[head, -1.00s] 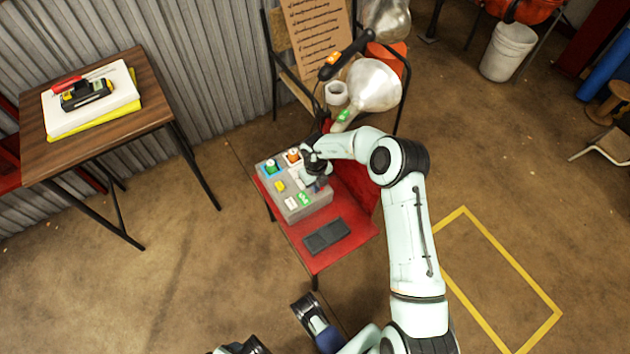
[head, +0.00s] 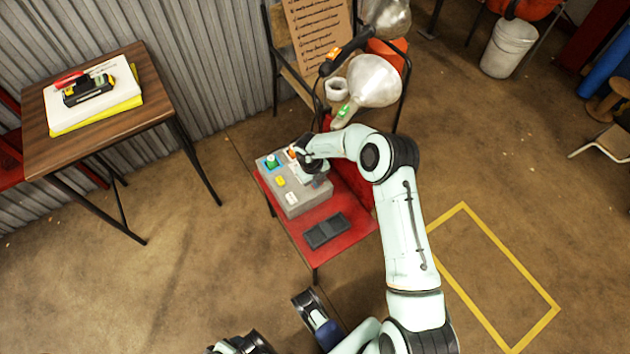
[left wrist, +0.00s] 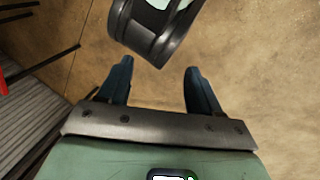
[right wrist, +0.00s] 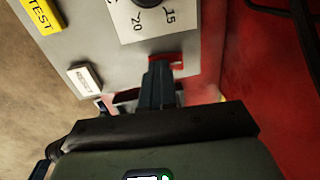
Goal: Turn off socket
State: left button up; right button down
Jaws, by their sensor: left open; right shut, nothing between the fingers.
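A grey control box (head: 305,207) sits on a red seat (head: 318,262), with a green knob (head: 270,161), an orange knob (head: 292,152), a yellow button (head: 281,182) and a white one (head: 291,198) on its top. My right gripper (head: 318,181) is over the box's right side and hides part of it. In the right wrist view the shut, empty right gripper (right wrist: 160,66) has its tips at a red switch piece (right wrist: 181,62) on the panel; whether they touch is unclear. My left gripper (left wrist: 157,78) is open and empty, over bare floor.
A dark pedal-like block (head: 326,231) lies on the red seat beside the box. A wooden table (head: 150,95) is at left. The floor is clear around the yellow outline (head: 500,280).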

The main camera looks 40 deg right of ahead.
jog(key=shift+s+d+f, duration=0.15)
jog(key=shift+d, duration=0.3)
jog(key=shift+s+d+f, duration=0.1)
jog(key=shift+d, duration=0.3)
pick_arm(q)
jog(key=shift+r, duration=0.3)
jog(key=s+d+r+g+p, duration=0.2)
jog(key=s+r+p, duration=0.2)
jog(key=s, duration=0.1)
jog(key=shift+s+d+h, duration=0.25)
jog(key=shift+d+h, duration=0.05)
jog(key=shift+h, duration=0.1)
pick_arm(e)
notch_tip(320, 180, up, 14)
jog(key=a, duration=0.2)
jog(key=shift+w, duration=0.25)
